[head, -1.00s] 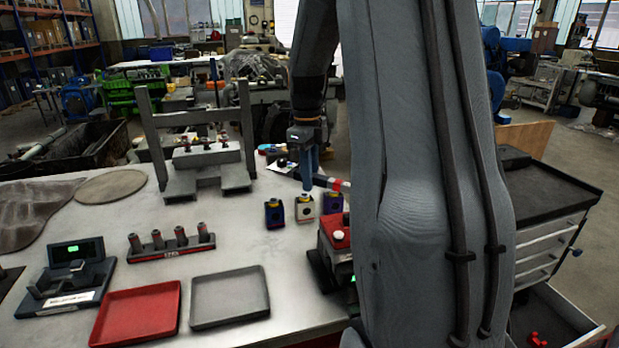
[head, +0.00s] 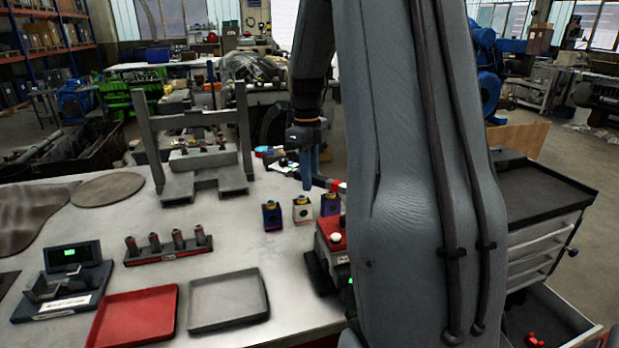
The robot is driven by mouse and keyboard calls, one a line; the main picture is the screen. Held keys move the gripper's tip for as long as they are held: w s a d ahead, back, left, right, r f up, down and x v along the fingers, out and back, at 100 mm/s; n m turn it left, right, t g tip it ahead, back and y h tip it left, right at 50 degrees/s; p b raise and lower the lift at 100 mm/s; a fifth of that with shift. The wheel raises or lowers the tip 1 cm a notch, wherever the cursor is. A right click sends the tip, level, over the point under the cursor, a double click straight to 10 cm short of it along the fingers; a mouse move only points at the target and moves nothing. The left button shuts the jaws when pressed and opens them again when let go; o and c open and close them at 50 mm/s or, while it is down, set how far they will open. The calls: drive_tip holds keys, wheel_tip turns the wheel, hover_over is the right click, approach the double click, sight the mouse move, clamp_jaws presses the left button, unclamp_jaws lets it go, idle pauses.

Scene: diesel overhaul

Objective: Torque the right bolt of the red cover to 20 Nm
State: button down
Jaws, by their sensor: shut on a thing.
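My gripper (head: 309,162) points down over the far right part of the bench, with blue fingers. It is shut on a dark bar-like tool with a red band, which looks like a torque wrench (head: 326,182). The tool reaches to the right, and my arm hides its far end. The red cover (head: 325,226) is below and to the right of my gripper, on a dark block. A pale round cap (head: 336,237) shows on it. My arm hides the cover's right part, and I cannot see its right bolt.
A grey stand (head: 205,185), a socket rack (head: 168,249), a digital device (head: 65,281), a red tray (head: 136,317) and an empty grey tray (head: 229,301) occupy the bench. A drawer cabinet (head: 545,215) stands right.

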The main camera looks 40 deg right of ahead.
drive_tip(key=shift+w+d+r, duration=0.1)
drive_tip(key=shift+d, duration=0.05)
drive_tip(key=shift+w+d+m, duration=0.15)
drive_tip(key=shift+d+m, duration=0.15)
drive_tip(key=shift+d, duration=0.05)
drive_tip(key=shift+d, duration=0.1)
drive_tip(key=shift+w+d+m, duration=0.1)
drive_tip(key=shift+d+m, duration=0.2)
drive_tip(key=shift+d, duration=0.05)
drive_tip(key=shift+d, duration=0.1)
idle(0.4)
drive_tip(key=shift+w+d+m, duration=0.1)
drive_tip(key=shift+d+m, duration=0.2)
drive_tip(key=shift+d, duration=0.15)
drive_tip(key=shift+w+d+m, duration=0.1)
drive_tip(key=shift+d+m, duration=0.2)
drive_tip(key=shift+d, duration=0.05)
drive_tip(key=shift+d, duration=0.15)
idle(0.4)
